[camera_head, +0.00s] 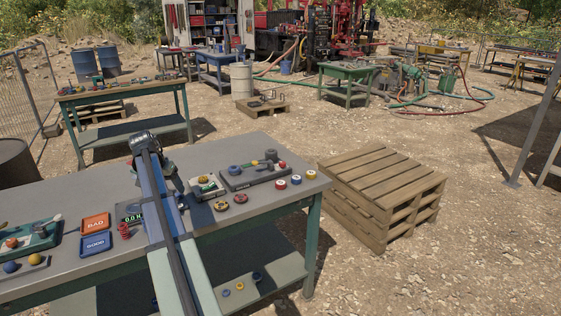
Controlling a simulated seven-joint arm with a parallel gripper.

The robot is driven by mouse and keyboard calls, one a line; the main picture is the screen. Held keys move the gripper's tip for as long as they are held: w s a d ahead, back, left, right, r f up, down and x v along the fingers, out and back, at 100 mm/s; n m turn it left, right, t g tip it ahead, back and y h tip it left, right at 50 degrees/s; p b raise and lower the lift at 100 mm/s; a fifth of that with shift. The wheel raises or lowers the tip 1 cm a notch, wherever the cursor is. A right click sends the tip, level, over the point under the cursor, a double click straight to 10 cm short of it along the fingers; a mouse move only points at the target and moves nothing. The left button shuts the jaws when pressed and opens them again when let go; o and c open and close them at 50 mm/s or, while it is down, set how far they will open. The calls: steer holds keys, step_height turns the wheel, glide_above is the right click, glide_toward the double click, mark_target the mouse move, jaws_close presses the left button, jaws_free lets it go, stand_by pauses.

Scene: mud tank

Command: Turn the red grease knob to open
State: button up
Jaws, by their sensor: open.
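My arm reaches from the bottom edge over the grey workbench (85,194). My gripper (166,162) is at its far end, low over the back of the bench, and is open. Its fingertips are mostly hidden by the arm, and I see nothing held. Several small red parts show: a ribbed red piece (124,230) left of the arm, a red disc (240,199) and a red-and-white cap (281,184) to the right, and a red knob on a dark block (250,177). I cannot tell which is the grease knob.
A teal fixture (30,238) is at far left. Wooden pallets (380,180) stand right of the bench.

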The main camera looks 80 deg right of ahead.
steer(key=s+d+r+m, duration=0.2)
steer(key=s+d, duration=0.4)
steer(key=d, duration=0.4)
steer(key=s+d+r+m, duration=0.1)
steer(key=s+d+r, duration=0.1)
steer(key=s+d, duration=0.55)
steer(key=m+h, duration=0.1)
steer(key=m, duration=0.2)
glide_toward(282, 162)
steer(key=x, duration=0.8)
steer(key=shift+f, duration=0.15)
steer(key=c, duration=1)
steer(key=shift+c, duration=0.2)
